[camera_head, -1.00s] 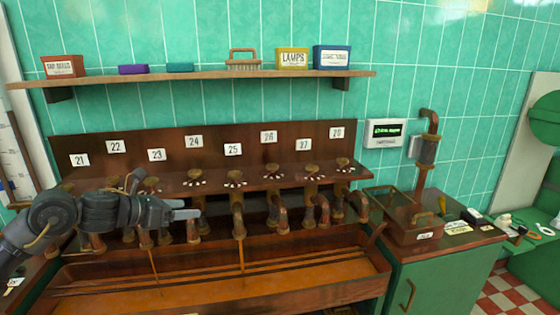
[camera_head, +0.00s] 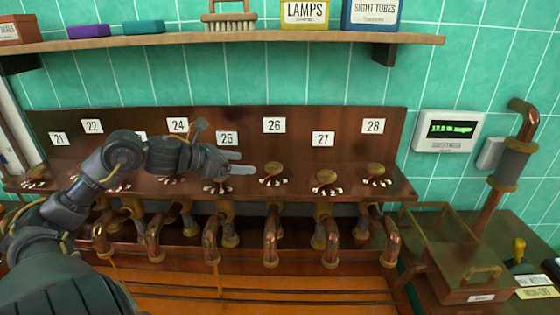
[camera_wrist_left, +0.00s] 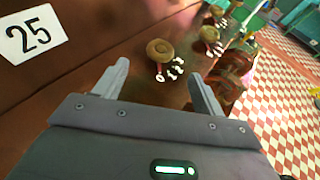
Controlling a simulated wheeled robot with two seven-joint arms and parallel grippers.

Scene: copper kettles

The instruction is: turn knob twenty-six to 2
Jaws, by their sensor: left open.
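Knob twenty-six (camera_head: 273,168) is a round brass knob on the dark wooden ledge, under the white "26" plate (camera_head: 274,125). Small white marks lie in front of it, too small to read. My left gripper (camera_head: 239,162) is open and empty just left of this knob, its fingers pointing toward it. In the left wrist view, a brass knob (camera_wrist_left: 160,49), which looks like twenty-six, stands just beyond the space between the open fingertips (camera_wrist_left: 160,71). The fingers do not appear to touch it. A reddish pointer shows at its foot. My right gripper is not in view.
Knob twenty-five (camera_head: 217,171) sits below and beside my left gripper. Knob twenty-seven (camera_head: 327,177) and knob twenty-eight (camera_head: 374,169) stand to the right. Copper spouts hang below the ledge. A wooden shelf (camera_head: 230,41) with boxes runs above.

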